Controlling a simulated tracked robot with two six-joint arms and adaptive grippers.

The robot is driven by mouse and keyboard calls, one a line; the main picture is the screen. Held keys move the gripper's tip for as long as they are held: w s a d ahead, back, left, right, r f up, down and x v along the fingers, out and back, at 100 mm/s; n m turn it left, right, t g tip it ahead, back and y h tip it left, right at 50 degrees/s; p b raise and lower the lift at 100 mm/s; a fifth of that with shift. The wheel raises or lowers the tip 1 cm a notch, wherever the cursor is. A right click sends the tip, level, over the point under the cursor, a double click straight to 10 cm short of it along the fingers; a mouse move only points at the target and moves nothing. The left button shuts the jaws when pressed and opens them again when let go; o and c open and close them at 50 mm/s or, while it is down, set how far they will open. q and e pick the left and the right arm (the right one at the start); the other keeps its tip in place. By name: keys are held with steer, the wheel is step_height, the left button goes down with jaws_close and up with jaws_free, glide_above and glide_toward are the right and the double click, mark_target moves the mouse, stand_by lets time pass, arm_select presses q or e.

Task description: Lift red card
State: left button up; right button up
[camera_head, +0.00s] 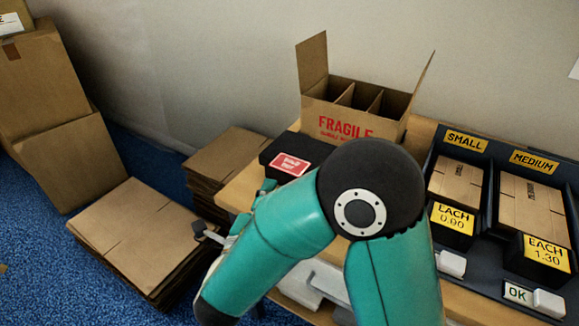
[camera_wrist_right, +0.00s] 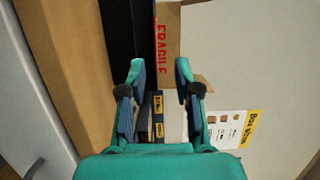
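The red card (camera_head: 290,164) with white lettering lies on a black box (camera_head: 272,152) at the left end of the table. My right gripper (camera_head: 236,210) is in the head view left of and below the card, partly hidden behind my own teal arm. In the right wrist view the right gripper (camera_wrist_right: 160,72) is open, with nothing between its fingers. The card cannot be made out in that view.
An open carton marked FRAGILE (camera_head: 345,122) stands behind the black box; it also shows in the wrist view (camera_wrist_right: 172,45). A dark rack (camera_head: 480,262) with small and medium cartons is at the right. Flat cardboard stacks (camera_head: 135,228) lie at the left.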

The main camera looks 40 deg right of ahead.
mark_target(284, 165)
steer(key=x, duration=0.2)
steer(key=shift+w+d, duration=0.2)
steer(key=shift+d, duration=0.05)
steer(key=x, duration=0.2)
steer(key=f+b+x, duration=0.1)
steer(key=x, duration=0.1)
steer(key=shift+w+d, duration=0.2)
steer(key=shift+d, duration=0.05)
steer(key=shift+w+d+r, duration=0.1)
steer(key=shift+w+d, duration=0.1)
steer(key=shift+d, duration=0.05)
steer(key=shift+c, duration=0.4)
jaws_close()
